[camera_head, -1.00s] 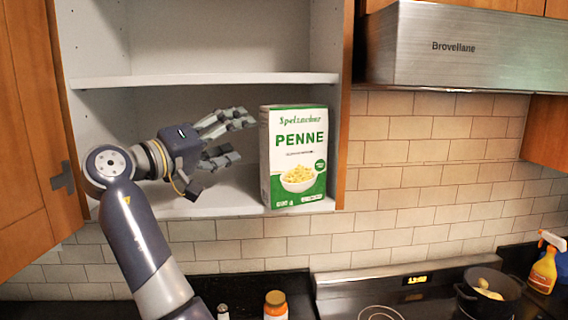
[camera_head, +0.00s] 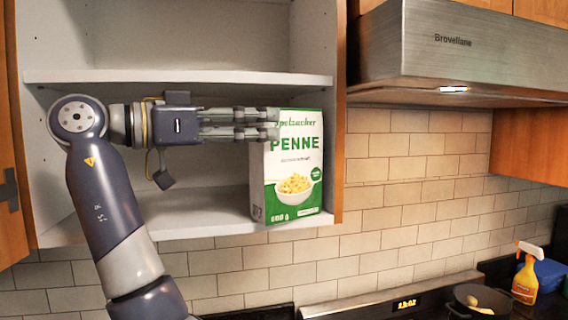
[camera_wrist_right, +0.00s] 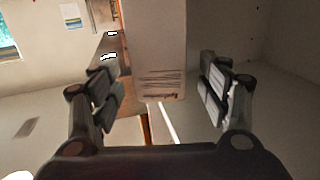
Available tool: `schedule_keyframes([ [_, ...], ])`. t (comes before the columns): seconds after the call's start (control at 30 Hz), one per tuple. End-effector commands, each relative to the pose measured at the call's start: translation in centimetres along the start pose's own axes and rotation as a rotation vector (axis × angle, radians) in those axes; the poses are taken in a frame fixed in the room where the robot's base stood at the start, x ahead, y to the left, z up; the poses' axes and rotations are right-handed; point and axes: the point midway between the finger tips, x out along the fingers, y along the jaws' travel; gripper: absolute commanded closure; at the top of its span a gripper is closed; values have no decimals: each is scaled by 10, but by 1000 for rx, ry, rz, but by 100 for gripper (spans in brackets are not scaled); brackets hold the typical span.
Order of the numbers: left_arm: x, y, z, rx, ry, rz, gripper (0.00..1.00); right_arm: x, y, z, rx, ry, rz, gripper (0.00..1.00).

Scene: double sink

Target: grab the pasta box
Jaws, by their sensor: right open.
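The pasta box (camera_head: 291,170), green and white and marked PENNE, stands upright on the lower cabinet shelf at its right end. My right gripper (camera_head: 277,124) points to the right, level, with its fingers overlapping the upper left part of the box. In the right wrist view, the box (camera_wrist_right: 156,50) shows between the two spread fingers, with a visible gap on each side. The right gripper is open. My left gripper is not in view.
The upper shelf (camera_head: 180,77) runs just above the gripper. The cabinet's right side panel (camera_head: 340,150) is close beside the box. A range hood (camera_head: 450,45) hangs to the right. A pot (camera_head: 478,303) and a spray bottle (camera_head: 525,275) stand below right.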

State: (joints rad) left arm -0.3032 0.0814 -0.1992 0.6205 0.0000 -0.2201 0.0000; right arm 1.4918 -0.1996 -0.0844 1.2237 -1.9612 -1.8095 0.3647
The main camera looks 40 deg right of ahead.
Motion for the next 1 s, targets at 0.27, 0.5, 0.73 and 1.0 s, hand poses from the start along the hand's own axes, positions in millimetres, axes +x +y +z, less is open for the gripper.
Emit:
schedule_keyframes([
  [0.27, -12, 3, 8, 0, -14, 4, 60, 25, -1, -4, -2, 0, 1, 30],
  [0.5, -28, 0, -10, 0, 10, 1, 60, 60, -4, -6, -4, 0, 1, 30],
  [0.73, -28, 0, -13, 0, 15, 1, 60, 68, -4, -4, -3, 1, 0, 30],
  [1.0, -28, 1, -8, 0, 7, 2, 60, 67, -4, -4, -3, 1, 0, 69],
])
